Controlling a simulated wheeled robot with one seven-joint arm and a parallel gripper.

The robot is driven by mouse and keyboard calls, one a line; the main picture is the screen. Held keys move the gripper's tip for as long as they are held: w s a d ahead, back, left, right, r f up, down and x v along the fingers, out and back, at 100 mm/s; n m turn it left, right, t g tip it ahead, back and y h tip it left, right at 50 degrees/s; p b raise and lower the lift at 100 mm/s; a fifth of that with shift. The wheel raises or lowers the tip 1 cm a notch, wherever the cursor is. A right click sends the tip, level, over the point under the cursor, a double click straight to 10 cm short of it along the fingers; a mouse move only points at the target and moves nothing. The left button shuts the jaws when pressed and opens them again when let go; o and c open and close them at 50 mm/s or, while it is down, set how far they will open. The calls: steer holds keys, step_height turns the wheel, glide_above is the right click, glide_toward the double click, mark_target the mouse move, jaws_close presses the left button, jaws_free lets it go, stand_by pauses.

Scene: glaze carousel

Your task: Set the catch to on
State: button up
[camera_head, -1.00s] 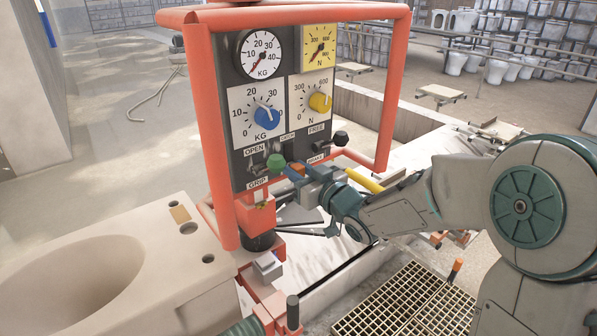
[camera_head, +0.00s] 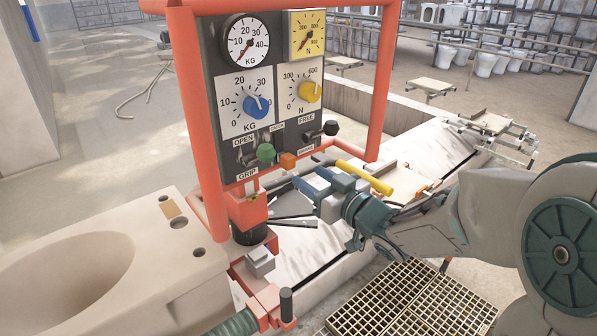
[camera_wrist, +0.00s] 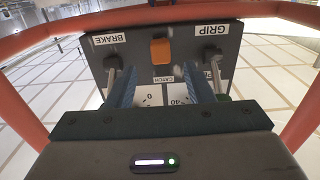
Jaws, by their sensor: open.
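The catch is an orange block (camera_head: 288,160) low on the dark control panel (camera_head: 207,60), between a green-knobbed lever and a black-knobbed lever. It also shows in the wrist view (camera_wrist: 160,51), near the small "CATCH" label (camera_wrist: 163,79). No on or off mark is readable, so I cannot tell its setting. My gripper (camera_head: 309,183) is just in front of and below the orange block, apart from it in the head view. In the wrist view its two blue fingers (camera_wrist: 161,90) are spread, with the block centred beyond the gap. Nothing is held.
The green-knobbed lever (camera_head: 265,152) is marked open and grip; the black-knobbed lever (camera_head: 329,128) is marked free and brake. An orange-red tube frame (camera_head: 383,85) surrounds the panel. A yellow bar (camera_head: 364,177) lies close to my gripper. A beige basin (camera_head: 150,280) stands left.

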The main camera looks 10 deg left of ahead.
steer(key=v, duration=0.5)
steer(key=shift+s+d, duration=0.15)
steer(key=shift+s, duration=0.05)
steer(key=d+f+m+h, duration=0.4)
steer(key=d+m+h, duration=0.3)
steer(key=d+h, duration=0.65)
steer(key=s+d+f+m+g, duration=0.1)
steer(key=s+g, duration=0.3)
steer(key=s, duration=0.5)
steer(key=s+d+f+m+g, duration=0.1)
steer(key=s+f+g, duration=0.2)
steer(key=s, duration=0.6)
steer(key=shift+d+f+g, duration=0.2)
steer(key=shift+f+g, duration=0.15)
steer(key=shift+g, duration=0.55)
